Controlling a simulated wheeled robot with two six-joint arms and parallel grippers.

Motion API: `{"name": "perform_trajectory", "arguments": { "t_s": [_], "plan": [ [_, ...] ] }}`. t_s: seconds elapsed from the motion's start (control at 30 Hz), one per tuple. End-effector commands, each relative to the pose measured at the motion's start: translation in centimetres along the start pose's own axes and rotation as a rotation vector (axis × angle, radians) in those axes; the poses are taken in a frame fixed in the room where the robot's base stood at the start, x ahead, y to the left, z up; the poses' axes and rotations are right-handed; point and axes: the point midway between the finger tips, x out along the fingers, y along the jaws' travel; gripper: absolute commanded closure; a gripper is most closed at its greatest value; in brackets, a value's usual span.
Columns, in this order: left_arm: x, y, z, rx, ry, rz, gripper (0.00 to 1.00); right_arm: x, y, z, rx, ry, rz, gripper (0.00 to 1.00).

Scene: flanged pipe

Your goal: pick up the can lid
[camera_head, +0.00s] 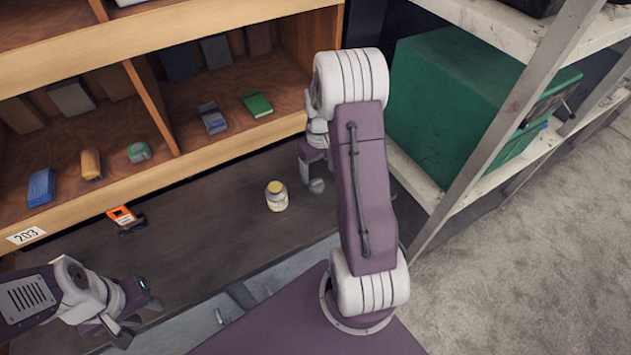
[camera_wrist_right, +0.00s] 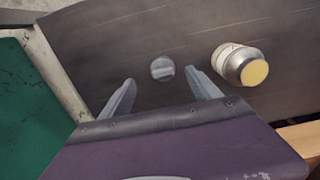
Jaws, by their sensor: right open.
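The can lid (camera_wrist_right: 162,69) appears as a small round grey disc with a lighter bar across it, on the dark surface in the right wrist view. In the head view a small grey disc (camera_head: 317,186), likely the lid, shows just below my right gripper (camera_head: 309,168). In the right wrist view my right gripper (camera_wrist_right: 163,84) is open, and the lid lies just beyond the gap between its fingertips, apart from both. My left gripper (camera_head: 138,318) is open and empty over the surface's lower left, far from the lid.
A jar with a yellowish top (camera_head: 277,196) stands left of the lid; it also shows in the right wrist view (camera_wrist_right: 240,66). An orange-and-black item (camera_head: 124,219) lies further left. A wooden shelf (camera_head: 230,147) runs behind; a green box (camera_head: 450,95) sits on the right rack.

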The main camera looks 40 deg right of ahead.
Motion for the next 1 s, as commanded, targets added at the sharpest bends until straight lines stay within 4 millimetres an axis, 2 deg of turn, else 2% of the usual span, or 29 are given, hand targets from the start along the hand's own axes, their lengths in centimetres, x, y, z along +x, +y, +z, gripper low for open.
{"name": "perform_trajectory", "arguments": {
  "t_s": [0.23,0.37,0.5,0.73,0.77,0.97,1.0],
  "plan": [
    [-0.6,0.0,-0.1,0.0,0.0,0.0,0.64,1.4,-0.2,-0.1,-0.001,-0.003,-0.001,0.28],
    [-1.6,0.0,-0.2,0.0,0.0,0.0,0.64,3.7,-0.7,-0.3,-0.002,-0.004,-0.001,0.28],
    [-1.7,0.0,-0.2,0.0,0.0,0.0,0.64,5.7,-0.6,-0.4,-0.001,0.0,0.0,0.28],
    [-1.6,0.0,-0.2,0.0,0.0,0.0,0.64,6.0,-0.5,-0.5,-0.001,0.002,0.001,0.28],
    [-1.6,0.0,-0.2,0.0,0.0,0.0,0.64,6.0,-0.5,-0.5,-0.001,0.002,0.001,0.34],
    [-1.6,0.0,-0.2,0.0,0.0,0.0,0.64,6.0,-0.5,-0.4,-0.001,0.002,0.001,0.9],
    [-1.6,0.0,-0.2,0.0,0.0,0.0,0.64,6.0,-0.5,-0.4,-0.001,0.002,0.001,0.93]
  ]
}}
